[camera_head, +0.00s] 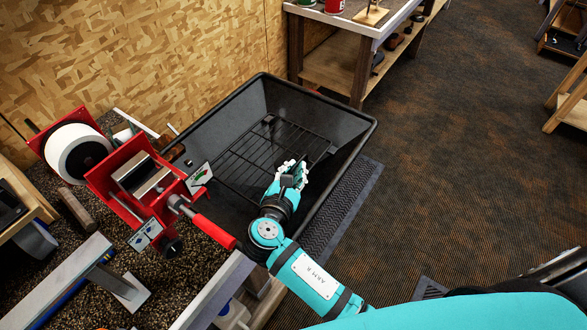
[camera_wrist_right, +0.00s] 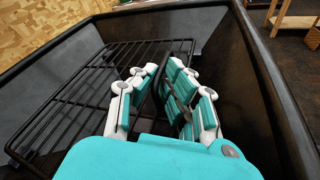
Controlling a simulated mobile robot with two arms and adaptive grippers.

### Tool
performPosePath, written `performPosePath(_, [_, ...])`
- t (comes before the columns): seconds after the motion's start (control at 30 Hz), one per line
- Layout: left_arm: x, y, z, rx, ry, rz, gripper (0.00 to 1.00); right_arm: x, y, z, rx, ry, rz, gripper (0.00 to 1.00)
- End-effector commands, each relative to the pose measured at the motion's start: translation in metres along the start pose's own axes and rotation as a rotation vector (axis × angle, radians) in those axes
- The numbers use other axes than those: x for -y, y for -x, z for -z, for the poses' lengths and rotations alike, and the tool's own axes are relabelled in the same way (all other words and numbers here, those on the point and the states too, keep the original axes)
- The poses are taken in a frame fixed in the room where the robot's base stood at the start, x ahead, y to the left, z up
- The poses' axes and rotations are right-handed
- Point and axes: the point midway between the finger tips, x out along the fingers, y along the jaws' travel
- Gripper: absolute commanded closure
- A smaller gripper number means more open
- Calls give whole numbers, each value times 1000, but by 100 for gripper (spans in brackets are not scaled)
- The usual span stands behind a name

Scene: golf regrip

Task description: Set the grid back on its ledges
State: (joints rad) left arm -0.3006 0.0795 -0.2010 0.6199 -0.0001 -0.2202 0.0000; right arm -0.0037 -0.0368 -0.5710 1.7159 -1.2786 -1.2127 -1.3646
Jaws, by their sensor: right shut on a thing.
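The grid (camera_head: 255,150) is a black wire rack inside the deep black tub (camera_head: 367,127). In the right wrist view the grid (camera_wrist_right: 80,95) spreads to the left of my fingers, its bars running across the tub. My right gripper (camera_head: 293,172) is inside the tub at the grid's near right side. In the right wrist view its white and teal fingers (camera_wrist_right: 155,95) are closed around the grid's dark right edge. My left gripper is not in view.
A red machine (camera_head: 135,175) with a white roll (camera_head: 78,152) stands left of the tub, its red handle (camera_head: 213,231) reaching past the tub's near left rim. A wooden wall (camera_head: 130,50) is behind. A workbench (camera_head: 345,40) stands beyond.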

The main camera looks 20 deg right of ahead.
Motion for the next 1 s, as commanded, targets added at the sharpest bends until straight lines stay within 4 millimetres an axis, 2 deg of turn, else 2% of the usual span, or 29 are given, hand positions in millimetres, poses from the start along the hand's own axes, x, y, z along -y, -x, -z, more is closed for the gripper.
performPosePath(0.7, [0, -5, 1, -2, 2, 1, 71, 5, -3, 9, 1, -1, -1, 100])
performPosePath(0.73, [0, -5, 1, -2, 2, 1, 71, 5, -3, 9, 1, -1, -1, 91])
performPosePath(0.9, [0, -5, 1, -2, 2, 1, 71, 5, -3, 9, 1, -1, -1, 69])
performPosePath(0.93, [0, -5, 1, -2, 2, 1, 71, 5, -3, 9, 1, -1, -1, 65])
performPosePath(1.0, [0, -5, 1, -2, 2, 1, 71, 5, -3, 9, 1, -1, 0, 65])
